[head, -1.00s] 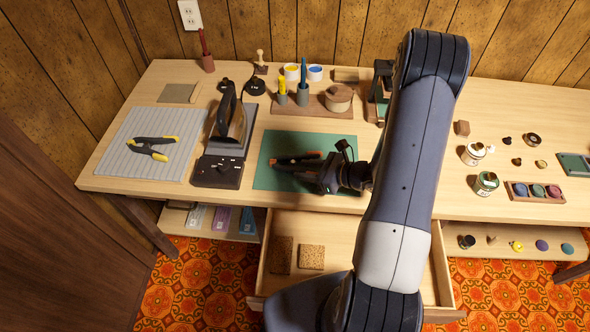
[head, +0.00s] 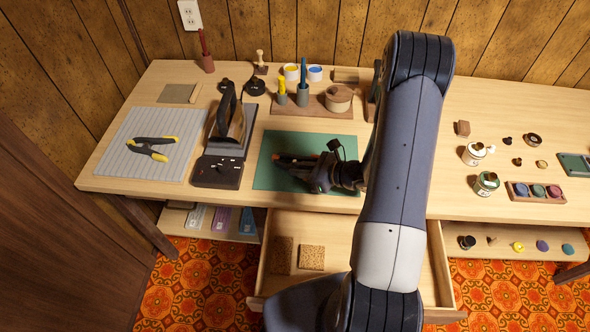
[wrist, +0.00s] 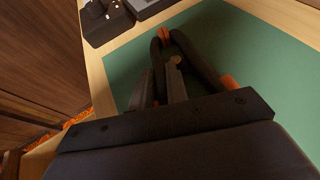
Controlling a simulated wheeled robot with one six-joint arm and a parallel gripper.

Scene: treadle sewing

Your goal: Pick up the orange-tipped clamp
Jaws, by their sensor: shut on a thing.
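The orange-tipped clamp (head: 287,158) is dark with orange ends and lies at the green mat (head: 265,176); I cannot tell whether it touches the mat. In the wrist view the clamp (wrist: 208,66) spreads two dark arms beyond my fingers, one orange end at the top and another at the right. My gripper (wrist: 162,88) is shut on one of the clamp's dark arms. In the head view my gripper (head: 308,170) points left over the mat and hides part of the clamp.
A yellow-tipped clamp (head: 152,147) lies on the grey ribbed mat (head: 125,165) at left. An iron (head: 228,118) and a dark box (head: 217,172) stand just left of the green mat. A wooden board with pots (head: 312,104) is behind. An open drawer (head: 345,240) is in front.

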